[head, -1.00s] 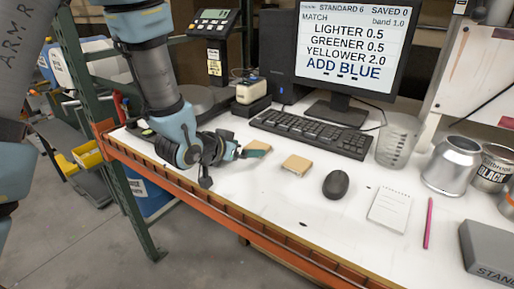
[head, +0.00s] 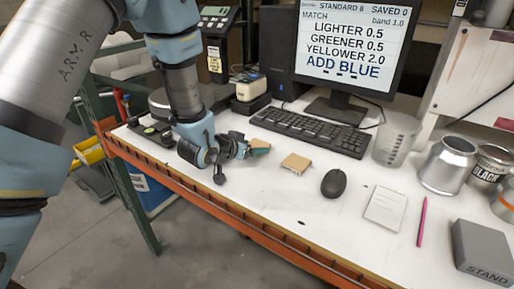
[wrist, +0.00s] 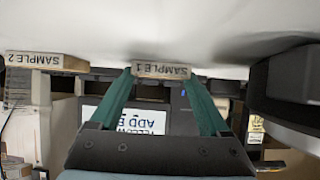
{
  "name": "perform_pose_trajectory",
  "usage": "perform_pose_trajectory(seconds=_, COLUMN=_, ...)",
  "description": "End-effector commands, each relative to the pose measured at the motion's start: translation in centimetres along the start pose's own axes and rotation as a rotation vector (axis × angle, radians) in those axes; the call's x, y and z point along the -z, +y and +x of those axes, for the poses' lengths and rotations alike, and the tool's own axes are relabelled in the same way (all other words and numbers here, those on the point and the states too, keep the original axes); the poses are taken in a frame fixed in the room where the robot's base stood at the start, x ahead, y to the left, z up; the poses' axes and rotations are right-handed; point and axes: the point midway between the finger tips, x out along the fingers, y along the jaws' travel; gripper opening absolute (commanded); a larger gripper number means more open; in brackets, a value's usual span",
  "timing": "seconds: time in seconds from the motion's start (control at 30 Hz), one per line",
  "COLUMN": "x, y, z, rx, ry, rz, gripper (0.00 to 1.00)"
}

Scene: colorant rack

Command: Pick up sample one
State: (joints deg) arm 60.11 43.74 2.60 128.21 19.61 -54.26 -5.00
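Sample one is a small tan block (wrist: 161,70) labelled "SAMPLE 1", upside down in the wrist view. It lies on the white bench, and its edge also shows in the head view (head: 259,142), partly hidden by my gripper. My gripper (wrist: 160,76) has its two green fingers spread, with the block lined up between their tips. I cannot tell whether the fingers touch it. In the head view my gripper (head: 256,150) is low over the bench, at the block.
A second tan block (head: 295,163), labelled "SAMPLE 2" in the wrist view (wrist: 46,62), lies beside it. A keyboard (head: 311,133) is behind, and a black mouse (head: 335,183) is to the right. The bench's orange front rail (head: 215,208) is close to my arm.

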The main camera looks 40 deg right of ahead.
Motion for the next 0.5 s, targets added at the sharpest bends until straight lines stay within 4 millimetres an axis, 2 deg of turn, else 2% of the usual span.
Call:
perform_pose_trajectory(seconds=0.07, x=0.0, y=-0.01, z=-0.01, rx=0.0, ry=0.0, rz=0.0, gripper=0.66)
perform_pose_trajectory(seconds=0.4, x=0.01, y=0.0, z=-0.02, rx=0.0, ry=0.0, rz=0.0, gripper=0.28)
perform_pose_trajectory(seconds=0.5, x=0.02, y=0.0, z=-0.02, rx=0.0, ry=0.0, rz=0.0, gripper=0.25)
